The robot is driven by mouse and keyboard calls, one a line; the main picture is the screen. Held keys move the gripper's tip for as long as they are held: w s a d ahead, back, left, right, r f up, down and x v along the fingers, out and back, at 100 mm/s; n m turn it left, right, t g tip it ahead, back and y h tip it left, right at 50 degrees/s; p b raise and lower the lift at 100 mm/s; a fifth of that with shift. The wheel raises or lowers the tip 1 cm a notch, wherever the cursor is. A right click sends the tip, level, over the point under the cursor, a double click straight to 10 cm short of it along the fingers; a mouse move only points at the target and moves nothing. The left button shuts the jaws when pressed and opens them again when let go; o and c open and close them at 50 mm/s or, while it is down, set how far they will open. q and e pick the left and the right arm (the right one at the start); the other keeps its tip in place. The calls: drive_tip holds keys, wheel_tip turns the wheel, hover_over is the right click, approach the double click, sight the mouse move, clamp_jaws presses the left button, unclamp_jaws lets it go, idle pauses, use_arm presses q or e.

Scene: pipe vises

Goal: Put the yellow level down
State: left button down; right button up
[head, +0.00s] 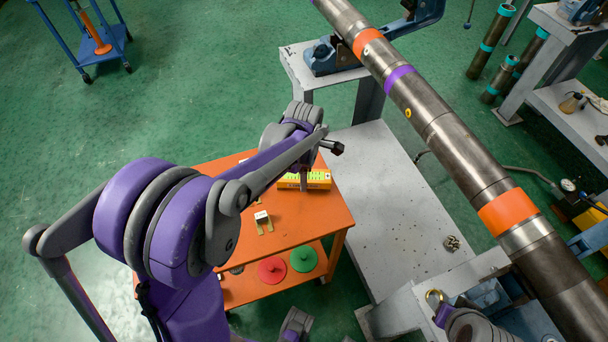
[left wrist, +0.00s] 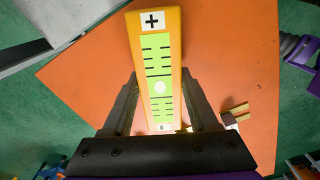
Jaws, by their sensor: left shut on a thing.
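The yellow level (head: 318,182), with a green scale strip, is at the orange cart's top shelf (head: 325,212), near its far right edge. My left gripper (head: 304,180) reaches down over the cart and is shut on the level. In the left wrist view the level (left wrist: 135,38) runs lengthwise between the two dark fingers (left wrist: 160,90), its plus-marked end pointing away over the orange top (left wrist: 235,60). I cannot tell whether its underside touches the cart top.
A small white and brass piece (head: 262,218) lies on the cart top near the level. Red (head: 272,270) and green (head: 303,259) discs lie on the lower shelf. A grey bench (head: 385,190) and a long banded pipe (head: 440,125) stand to the right.

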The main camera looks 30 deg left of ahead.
use_arm(q)
drive_tip(key=shift+f, duration=0.15)
drive_tip(key=shift+c, duration=0.9)
unclamp_jaws()
